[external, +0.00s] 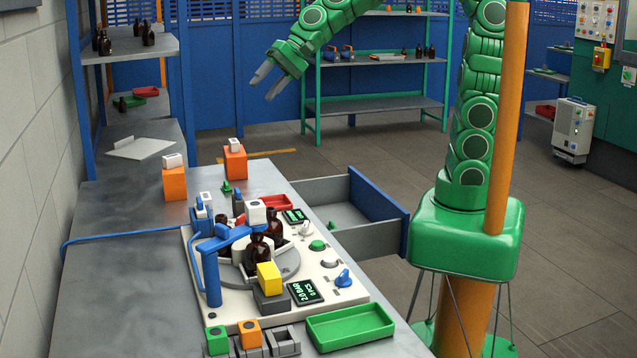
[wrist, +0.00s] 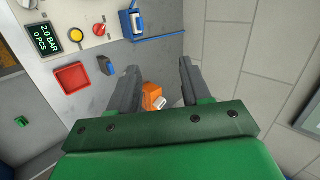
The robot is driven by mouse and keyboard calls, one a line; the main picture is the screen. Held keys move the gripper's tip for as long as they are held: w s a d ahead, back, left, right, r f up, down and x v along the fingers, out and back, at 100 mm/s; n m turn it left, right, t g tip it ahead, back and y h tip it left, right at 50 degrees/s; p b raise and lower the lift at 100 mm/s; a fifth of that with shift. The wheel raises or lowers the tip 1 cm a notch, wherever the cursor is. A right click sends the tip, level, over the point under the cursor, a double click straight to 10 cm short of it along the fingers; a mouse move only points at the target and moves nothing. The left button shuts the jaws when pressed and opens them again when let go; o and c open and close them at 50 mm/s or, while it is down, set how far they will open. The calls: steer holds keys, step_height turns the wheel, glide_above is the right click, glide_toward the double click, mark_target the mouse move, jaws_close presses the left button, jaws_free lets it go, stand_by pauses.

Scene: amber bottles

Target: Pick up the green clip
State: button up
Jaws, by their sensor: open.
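A small green piece (wrist: 22,121), probably the green clip, lies at the left of the wrist view, apparently inside the open grey drawer. A tiny green thing (external: 331,225) shows in the drawer in the external view, too small to make out. Another small green piece (external: 227,187) is on the bench by the orange blocks; I cannot tell its kind. My gripper (external: 265,87) is open and empty, high above the back of the bench. In the wrist view its fingers (wrist: 158,70) point toward the bench and wall, with the green piece well off to their left.
The drawer (external: 372,215) with a blue front sticks out from the bench's right side. A bench device (external: 225,300) with amber bottles (external: 258,250) and a blue arm stands nearby. A red tray (wrist: 72,77), a green tray (external: 350,326) and an orange block (external: 174,184) are on the bench.

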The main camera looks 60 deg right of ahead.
steer(key=w+a+r+m+t+y, duration=0.1)
steer(key=w+a+r+m, duration=0.15)
steer(key=w, duration=0.25)
steer(key=w+a+r+m+t, duration=0.1)
steer(key=w+a+m+t, duration=0.15)
steer(key=w, duration=0.25)
steer(key=w+f+m+t+h, duration=0.2)
steer(key=w+f+m+h, duration=0.1)
steer(key=w+m, duration=0.55)
steer(key=w+f+m+t+h, duration=0.2)
steer(key=w+f+m, duration=0.1)
steer(key=w+m, duration=0.6)
steer(key=m+g+h, duration=0.7)
steer(key=m+h, duration=0.8)
steer(key=m, duration=0.3)
glide_above(226, 182)
steer(key=s+a, duration=0.2)
steer(key=a, duration=0.2)
step_height(226, 182, down, 25)
steer(key=shift+t, duration=0.25)
steer(key=shift+f, duration=3.35)
steer(key=shift+x, duration=1.4)
jaws_close()
